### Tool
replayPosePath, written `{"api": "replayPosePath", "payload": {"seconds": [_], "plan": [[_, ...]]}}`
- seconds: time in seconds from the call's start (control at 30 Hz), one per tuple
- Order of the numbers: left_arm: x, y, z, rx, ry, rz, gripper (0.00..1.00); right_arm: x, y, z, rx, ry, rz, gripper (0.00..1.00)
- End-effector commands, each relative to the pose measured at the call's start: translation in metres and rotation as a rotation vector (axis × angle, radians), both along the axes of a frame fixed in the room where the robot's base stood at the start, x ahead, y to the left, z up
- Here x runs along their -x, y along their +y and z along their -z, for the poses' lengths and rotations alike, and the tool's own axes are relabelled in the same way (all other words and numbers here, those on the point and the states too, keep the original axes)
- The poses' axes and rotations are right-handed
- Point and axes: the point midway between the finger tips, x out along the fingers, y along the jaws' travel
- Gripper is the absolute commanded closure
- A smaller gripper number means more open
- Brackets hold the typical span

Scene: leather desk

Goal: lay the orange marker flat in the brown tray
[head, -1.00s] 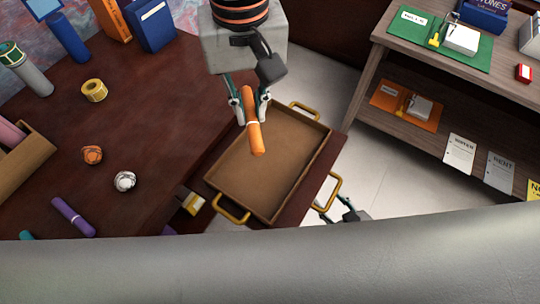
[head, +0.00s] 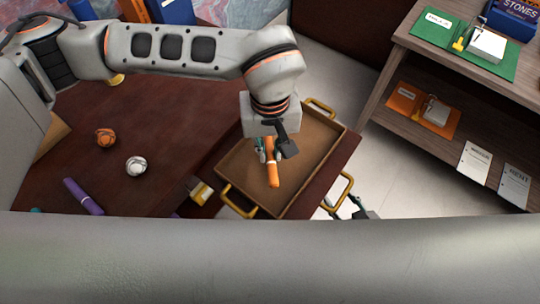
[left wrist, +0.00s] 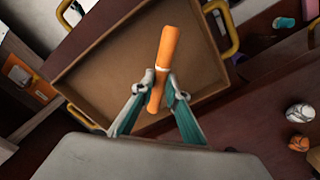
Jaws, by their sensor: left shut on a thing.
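The orange marker (head: 273,175) is gripped by my left gripper (head: 269,154), whose fingers are shut on it. In the left wrist view the marker (left wrist: 167,62) sits between the two fingertips (left wrist: 161,88), with its longer part pointing away from the wrist. The brown tray (head: 315,150), with yellow handles, lies under the marker. The marker is over the tray's inside; I cannot tell whether it touches the floor. In the left wrist view the tray (left wrist: 110,72) fills the middle. My right gripper (head: 342,207) shows partly beyond the tray's near right corner, fingers apart and empty.
On the dark desk are an orange crumpled ball (head: 105,138), a silver crumpled ball (head: 136,166) and a purple marker (head: 83,197), all left of the tray. A wooden shelf (head: 440,75) with stationery stands at the right. The tray's floor looks otherwise empty.

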Motion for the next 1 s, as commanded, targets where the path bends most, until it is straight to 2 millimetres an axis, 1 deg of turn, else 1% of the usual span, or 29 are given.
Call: {"api": "replayPosePath", "payload": {"seconds": [0.2, 0.27, 0.5, 0.63, 0.67, 0.7, 0.73, 1.0], "plan": [[0.001, 0.0, 0.029, -0.001, 0.005, 0.0, 0.99, 0.0, 0.0, 0.001, 0.001, 0.0, -0.001, 0.6], [0.001, 0.0, 0.035, -0.001, 0.003, 0.0, 0.99, 0.0, 0.0, 0.001, 0.001, -0.001, 0.0, 0.6], [0.0, 0.0, 0.035, -0.001, 0.0, 0.001, 0.99, -0.001, 0.0, 0.0, 0.001, -0.003, -0.001, 0.6], [0.0, 0.0, 0.039, -0.001, 0.001, 0.002, 0.99, 0.0, 0.0, 0.003, 0.002, -0.002, 0.0, 0.6], [0.0, 0.0, 0.038, -0.001, 0.001, 0.001, 0.81, -0.001, -0.001, 0.002, 0.001, -0.003, -0.001, 0.6], [0.0, 0.0, 0.038, -0.001, 0.0, 0.001, 0.7, -0.001, 0.0, 0.002, 0.002, -0.003, -0.001, 0.6], [0.0, 0.0, 0.038, -0.001, 0.0, 0.001, 0.69, -0.001, -0.001, 0.001, 0.002, -0.003, -0.001, 0.6], [0.0, 0.0, 0.037, -0.001, 0.001, 0.001, 0.69, -0.001, -0.001, 0.001, 0.002, -0.004, 0.0, 0.6]]}}
